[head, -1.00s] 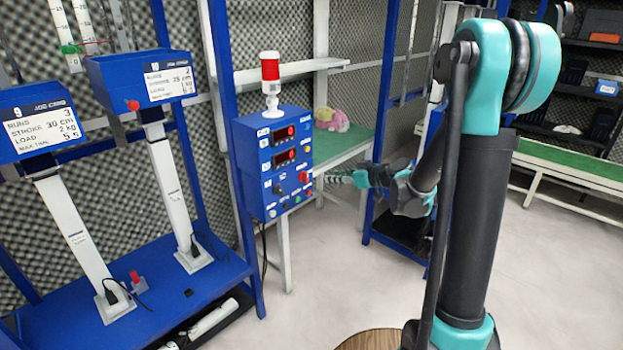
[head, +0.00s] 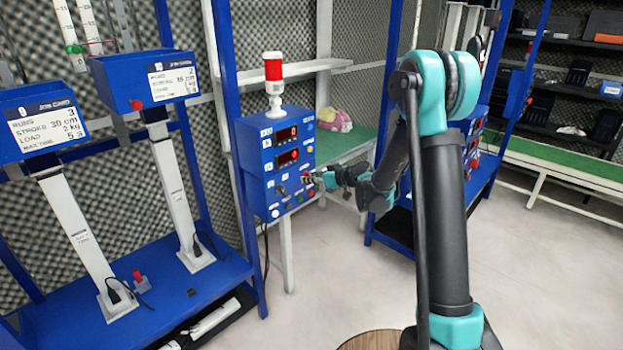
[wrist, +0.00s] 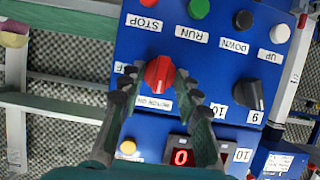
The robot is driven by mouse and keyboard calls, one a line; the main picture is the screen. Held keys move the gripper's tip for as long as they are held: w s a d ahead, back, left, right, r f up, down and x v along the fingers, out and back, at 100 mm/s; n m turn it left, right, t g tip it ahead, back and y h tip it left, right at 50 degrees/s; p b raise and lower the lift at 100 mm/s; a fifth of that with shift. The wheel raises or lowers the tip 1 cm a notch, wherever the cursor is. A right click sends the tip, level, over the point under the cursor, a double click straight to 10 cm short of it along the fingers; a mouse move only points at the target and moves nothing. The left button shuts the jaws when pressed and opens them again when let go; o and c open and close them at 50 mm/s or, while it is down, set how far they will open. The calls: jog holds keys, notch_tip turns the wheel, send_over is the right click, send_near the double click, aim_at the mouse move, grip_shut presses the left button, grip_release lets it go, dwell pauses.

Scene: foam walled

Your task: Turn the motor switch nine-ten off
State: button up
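The blue control box (head: 262,190) stands on the blue frame, with a red-topped beacon above it. The wrist view shows its face upside down. The red motor knob (wrist: 160,73) sits at the middle, beside a partly hidden label reading MOTOR ON. My gripper (wrist: 157,84) is open, with one finger on each side of the red knob and gaps still visible. In the head view my gripper (head: 314,178) is at the right part of the box's face and hides the knob. The black selector knob (wrist: 248,93), marked 9 and 10, is to the right of my fingers.
Red STOP (wrist: 148,3), green RUN (wrist: 199,8), black DOWN (wrist: 243,20) and white UP (wrist: 280,33) buttons line the panel. A red digit display (wrist: 180,156) lies between my fingers. A green-topped bench (head: 345,140) stands behind. Floor at the right is clear.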

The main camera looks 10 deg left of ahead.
grip_shut()
dwell(0.5)
jog(key=shift+w+d+f+m+g+y, duration=0.15)
jog(key=shift+m+g+y, duration=0.7)
jog(key=shift+m, duration=1.4)
jog(key=shift+w+d+f+m+g+y, duration=0.1)
jog(key=shift+f+m+g+y, duration=0.15)
jog(key=shift+m+y, duration=1.55)
jog(key=shift+w+d+f+m+g+y, duration=0.15)
jog(key=shift+m+g+y, duration=0.5)
jog(key=shift+m, duration=2)
